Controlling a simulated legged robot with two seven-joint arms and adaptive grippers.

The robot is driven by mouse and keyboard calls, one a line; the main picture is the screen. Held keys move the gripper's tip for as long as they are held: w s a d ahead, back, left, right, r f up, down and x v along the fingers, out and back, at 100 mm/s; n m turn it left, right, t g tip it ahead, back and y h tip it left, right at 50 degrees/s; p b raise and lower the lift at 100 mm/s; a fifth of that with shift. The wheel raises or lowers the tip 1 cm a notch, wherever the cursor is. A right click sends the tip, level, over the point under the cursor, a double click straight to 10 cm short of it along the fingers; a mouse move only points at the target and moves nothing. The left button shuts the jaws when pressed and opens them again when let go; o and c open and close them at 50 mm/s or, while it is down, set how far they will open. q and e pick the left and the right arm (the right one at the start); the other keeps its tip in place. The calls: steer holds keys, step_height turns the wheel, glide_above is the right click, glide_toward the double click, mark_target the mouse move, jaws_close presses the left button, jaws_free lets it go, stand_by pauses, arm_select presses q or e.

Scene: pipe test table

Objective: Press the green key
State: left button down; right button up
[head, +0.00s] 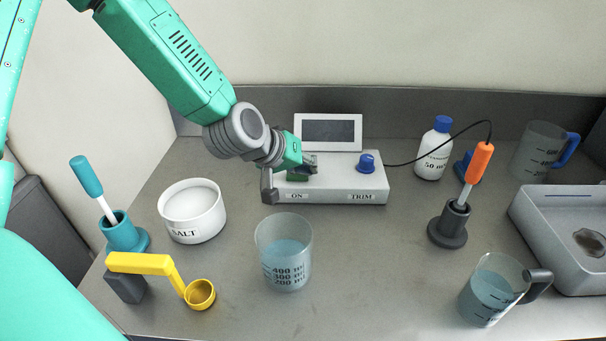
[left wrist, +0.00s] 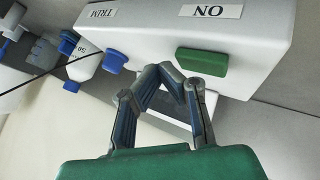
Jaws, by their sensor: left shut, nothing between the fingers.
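The green key (head: 298,177) sits on top of the white device box (head: 335,184), behind the "ON" label, partly hidden by my gripper in the head view. In the left wrist view the key (left wrist: 202,62) shows whole, a flat green block beside the "ON" label. My left gripper (head: 309,164) is shut and empty, just over the key's area. In the left wrist view its fingertips (left wrist: 180,77) come together close beside the key; I cannot tell whether they touch it. The right gripper is not in view.
A blue knob (head: 367,162) stands by the "TRIM" label, with a screen (head: 328,131) behind. A beaker (head: 284,254) stands in front of the box, a salt bowl (head: 192,211) to its left. An orange-handled tool (head: 478,163) and a white bottle (head: 433,154) stand right.

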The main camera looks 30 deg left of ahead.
arm_select(q)
steer(key=shift+a+f, duration=0.3)
steer(key=shift+a, duration=0.45)
steer(key=shift+a+f, duration=0.25)
steer(key=shift+a, duration=0.1)
steer(key=shift+d+r, duration=0.2)
steer(key=shift+d, duration=0.65)
steer(key=shift+r, duration=0.2)
steer(key=shift+a+r+p, duration=0.2)
steer(key=shift+a+p, duration=0.2)
steer(key=shift+a, duration=0.55)
steer(key=shift+a+r+p, duration=0.15)
steer(key=shift+a+p, duration=0.25)
steer(key=shift+a, duration=0.55)
steer(key=shift+d+r, duration=0.1)
steer(key=shift+d, duration=0.5)
steer(key=shift+d+r, duration=0.1)
steer(key=shift+d, duration=0.05)
steer(key=shift+r, duration=0.2)
steer(key=r+p, duration=0.2)
steer(key=a+r+p, duration=0.1)
steer(key=r+p, duration=0.1)
steer(key=shift+a+r+p, duration=0.1)
steer(key=shift+r+p, duration=0.05)
steer(key=shift+p, duration=0.2)
steer(key=shift+d, duration=0.55)
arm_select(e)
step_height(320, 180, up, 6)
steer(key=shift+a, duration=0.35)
